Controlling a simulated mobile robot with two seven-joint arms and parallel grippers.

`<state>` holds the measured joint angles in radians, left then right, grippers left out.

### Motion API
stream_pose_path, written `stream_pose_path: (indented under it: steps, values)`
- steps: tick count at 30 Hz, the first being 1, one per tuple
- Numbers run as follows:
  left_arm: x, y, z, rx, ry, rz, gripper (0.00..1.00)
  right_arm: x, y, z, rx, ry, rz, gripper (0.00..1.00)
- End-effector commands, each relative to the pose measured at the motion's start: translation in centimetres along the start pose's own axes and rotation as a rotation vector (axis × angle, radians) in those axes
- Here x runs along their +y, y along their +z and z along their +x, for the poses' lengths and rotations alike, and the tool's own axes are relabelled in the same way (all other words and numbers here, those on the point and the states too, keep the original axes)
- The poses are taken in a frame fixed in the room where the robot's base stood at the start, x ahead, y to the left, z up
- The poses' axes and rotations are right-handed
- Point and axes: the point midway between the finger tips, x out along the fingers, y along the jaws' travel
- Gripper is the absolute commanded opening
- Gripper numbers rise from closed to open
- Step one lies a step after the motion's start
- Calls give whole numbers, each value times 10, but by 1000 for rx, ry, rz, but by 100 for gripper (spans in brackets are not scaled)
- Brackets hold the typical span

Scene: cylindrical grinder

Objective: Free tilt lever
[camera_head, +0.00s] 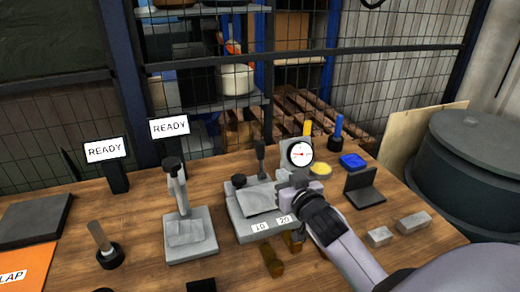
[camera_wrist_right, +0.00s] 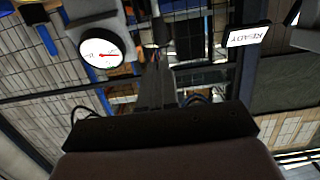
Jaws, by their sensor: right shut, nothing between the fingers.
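A grey fixture (camera_head: 241,221) with labels 10 and 20 stands mid-bench, with a black knob (camera_head: 238,181) and a dark upright lever (camera_head: 261,156). Two brass-brown pieces (camera_head: 272,263) are at its front edge. I cannot tell which part is the tilt lever. A round white dial gauge (camera_head: 300,154) is at its back right; it also shows in the right wrist view (camera_wrist_right: 101,53). My right gripper (camera_head: 287,182) is at the fixture's right side, below the dial, and hides part of it. Its fingers (camera_wrist_right: 156,70) are shut and empty. My left gripper is not in view.
A second grey stand (camera_head: 189,238) with a black-topped arm is left of the fixture. Two READY signs (camera_head: 105,150) stand behind. Two grey blocks (camera_head: 412,222), a black holder (camera_head: 365,188) and a blue item (camera_head: 352,161) lie right. A dark drum (camera_head: 470,170) stands far right.

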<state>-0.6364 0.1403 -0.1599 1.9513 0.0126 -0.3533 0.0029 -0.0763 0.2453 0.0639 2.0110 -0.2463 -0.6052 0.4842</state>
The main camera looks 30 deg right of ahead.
Motion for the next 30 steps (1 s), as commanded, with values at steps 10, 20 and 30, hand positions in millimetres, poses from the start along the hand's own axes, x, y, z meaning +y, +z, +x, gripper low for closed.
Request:
stream_pose_path:
  steps: [10,20,30]
  values:
    - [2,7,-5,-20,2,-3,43,0,-1,36,0,0,0,0]
    - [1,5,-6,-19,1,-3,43,0,-1,82,0,0,0,0]
    - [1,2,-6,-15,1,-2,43,0,-1,122,0,0,-1,0]
